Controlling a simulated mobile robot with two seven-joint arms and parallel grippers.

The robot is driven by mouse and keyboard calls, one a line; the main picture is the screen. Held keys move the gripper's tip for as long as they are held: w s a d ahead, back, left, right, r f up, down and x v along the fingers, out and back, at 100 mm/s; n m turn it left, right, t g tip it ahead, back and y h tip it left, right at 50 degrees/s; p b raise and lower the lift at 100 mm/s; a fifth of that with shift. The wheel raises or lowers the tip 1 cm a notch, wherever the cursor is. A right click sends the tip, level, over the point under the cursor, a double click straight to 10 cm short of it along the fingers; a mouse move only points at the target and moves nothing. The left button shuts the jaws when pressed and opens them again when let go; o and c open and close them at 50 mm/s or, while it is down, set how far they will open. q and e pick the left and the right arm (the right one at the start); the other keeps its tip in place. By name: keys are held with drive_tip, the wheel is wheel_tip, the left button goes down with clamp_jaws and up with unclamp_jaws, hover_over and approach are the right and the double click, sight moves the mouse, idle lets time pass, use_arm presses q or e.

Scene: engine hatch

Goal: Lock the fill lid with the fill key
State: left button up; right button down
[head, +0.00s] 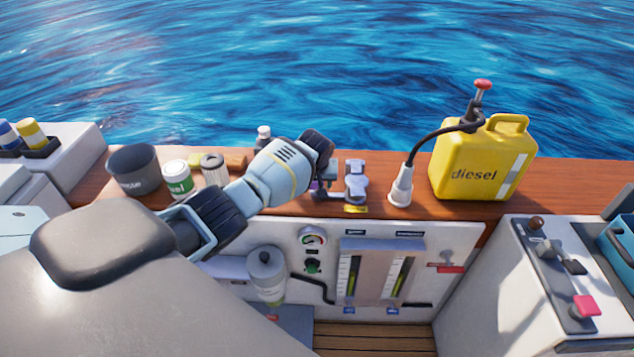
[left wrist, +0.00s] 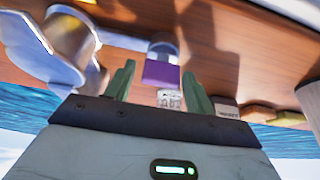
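My left gripper (head: 322,172) is over the wooden ledge, just left of a metal fitting (head: 356,184) with a grey top, likely the fill neck and its lid. The fitting also shows at the upper left of the left wrist view (left wrist: 68,42). In that view the two green fingers of my left gripper (left wrist: 160,88) are spread apart. A small purple block with a grey part (left wrist: 161,68) shows beyond and between the fingertips. I cannot tell for sure whether it is the fill key. In the head view my gripper mostly hides it. My right gripper is not in view.
A yellow diesel can (head: 482,165) and a grey-white nozzle (head: 401,186) on a black hose stand to the right on the ledge (head: 425,203). A dark cup (head: 134,170), a green-and-white can (head: 177,178) and a ribbed filter (head: 214,170) stand left. A gauge panel (head: 375,270) is below.

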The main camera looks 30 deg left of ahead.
use_arm(q)
drive_tip(key=c, duration=0.8)
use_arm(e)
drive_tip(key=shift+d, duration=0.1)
